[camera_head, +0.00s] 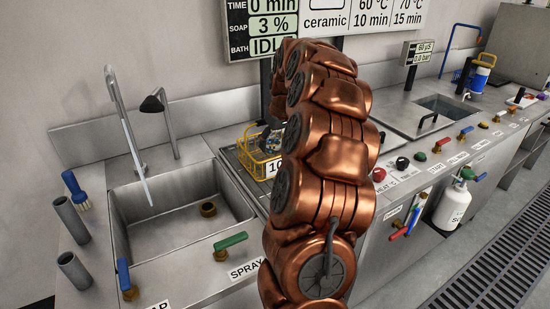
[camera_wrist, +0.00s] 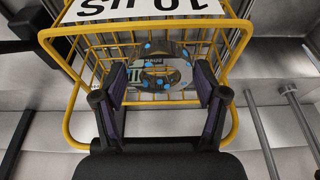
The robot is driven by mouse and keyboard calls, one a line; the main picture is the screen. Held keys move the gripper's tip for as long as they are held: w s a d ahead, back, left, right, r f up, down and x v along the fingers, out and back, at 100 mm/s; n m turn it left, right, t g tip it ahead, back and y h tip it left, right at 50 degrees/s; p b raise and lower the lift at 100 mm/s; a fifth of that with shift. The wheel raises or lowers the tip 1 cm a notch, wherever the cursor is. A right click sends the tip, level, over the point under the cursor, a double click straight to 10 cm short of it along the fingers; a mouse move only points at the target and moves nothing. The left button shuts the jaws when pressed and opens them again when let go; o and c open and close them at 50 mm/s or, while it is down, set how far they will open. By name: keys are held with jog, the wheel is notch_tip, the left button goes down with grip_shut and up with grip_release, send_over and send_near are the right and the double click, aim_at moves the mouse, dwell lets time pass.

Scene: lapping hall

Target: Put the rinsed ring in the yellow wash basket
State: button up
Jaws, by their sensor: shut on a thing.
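The yellow wash basket (camera_head: 245,161) is a wire basket on the counter, partly hidden behind my arm. In the wrist view its yellow rim and wires (camera_wrist: 66,110) surround my fingers, and its white label reads upside down. The ring (camera_wrist: 152,53) is grey with blue spots. My gripper (camera_wrist: 159,80) is shut on it, one dark finger at each side. The ring lies within the basket's outline; whether it touches the basket floor I cannot tell. In the head view my gripper is mostly hidden by the arm.
A steel sink (camera_head: 180,225) with a tap and spray valves is left of the basket. Two grey tubes and a blue brush (camera_head: 75,188) stand at its left. A second sink (camera_head: 446,104), coloured valves and a white bottle (camera_head: 452,207) are at right.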

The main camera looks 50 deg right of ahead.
jog(key=shift+f, duration=3.1)
jog(key=shift+f, duration=0.1)
jog(key=o, duration=1.4)
jog(key=shift+o, duration=0.2)
